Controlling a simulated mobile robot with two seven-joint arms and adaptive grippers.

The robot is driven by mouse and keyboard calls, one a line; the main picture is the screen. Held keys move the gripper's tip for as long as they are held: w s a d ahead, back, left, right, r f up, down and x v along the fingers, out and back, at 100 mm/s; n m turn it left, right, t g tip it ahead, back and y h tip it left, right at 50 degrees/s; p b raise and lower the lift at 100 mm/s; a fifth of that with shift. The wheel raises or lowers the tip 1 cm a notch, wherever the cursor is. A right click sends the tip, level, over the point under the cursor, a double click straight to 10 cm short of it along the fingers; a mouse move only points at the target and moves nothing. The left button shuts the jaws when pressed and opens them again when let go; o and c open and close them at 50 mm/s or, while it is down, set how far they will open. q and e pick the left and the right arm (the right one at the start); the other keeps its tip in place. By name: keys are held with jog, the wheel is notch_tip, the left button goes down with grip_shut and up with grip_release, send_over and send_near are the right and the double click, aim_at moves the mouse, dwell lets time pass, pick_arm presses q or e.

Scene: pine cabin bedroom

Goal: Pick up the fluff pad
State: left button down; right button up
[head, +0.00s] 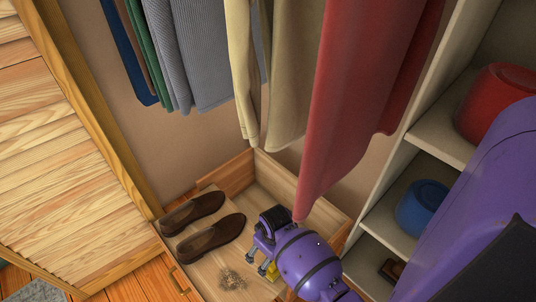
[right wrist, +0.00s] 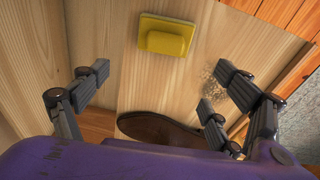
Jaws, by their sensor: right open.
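A yellow pad with a raised block on top, which I take to be the fluff pad (right wrist: 165,37), lies flat on the wooden drawer floor in the right wrist view. In the head view only a small yellow part of the fluff pad (head: 272,271) shows beside my gripper. My right gripper (head: 258,257) is over the drawer, its fingers pointing down toward its floor. In the right wrist view my right gripper (right wrist: 155,85) is open and empty, with the pad ahead of and between its spread fingers. My left gripper is not in view.
Two brown shoes (head: 211,236) lie at the drawer's left. A patch of brownish fluff (head: 232,279) is on the drawer floor near the gripper. A red garment (head: 350,85) hangs close above my right gripper. Shelves at right hold a blue bowl (head: 422,207) and a red one (head: 495,103).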

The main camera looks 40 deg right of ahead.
aim_at(274, 265)
jog(key=shift+s+f+g, duration=0.25)
jog(key=shift+s+g, duration=0.15)
jog(key=shift+s, duration=0.2)
jog(key=shift+s+a+f, duration=0.1)
jog(key=shift+s+f, duration=0.1)
jog(key=shift+s, duration=0.1)
jog(key=shift+s+a+f+b, duration=0.1)
jog(key=shift+s+f+b, duration=0.15)
jog(key=shift+f+b, duration=0.45)
jog(key=shift+f, duration=0.5)
jog(key=f, duration=0.1)
jog(key=f+b, duration=0.1)
jog(key=f, duration=0.1)
jog(key=f+b, duration=0.1)
jog(key=shift+d+f, duration=0.25)
jog(key=shift+d, duration=0.05)
jog(key=shift+f, duration=0.2)
jog(key=shift+w+r, duration=0.1)
jog(key=c, duration=1)
jog(key=shift+c, duration=1.2)
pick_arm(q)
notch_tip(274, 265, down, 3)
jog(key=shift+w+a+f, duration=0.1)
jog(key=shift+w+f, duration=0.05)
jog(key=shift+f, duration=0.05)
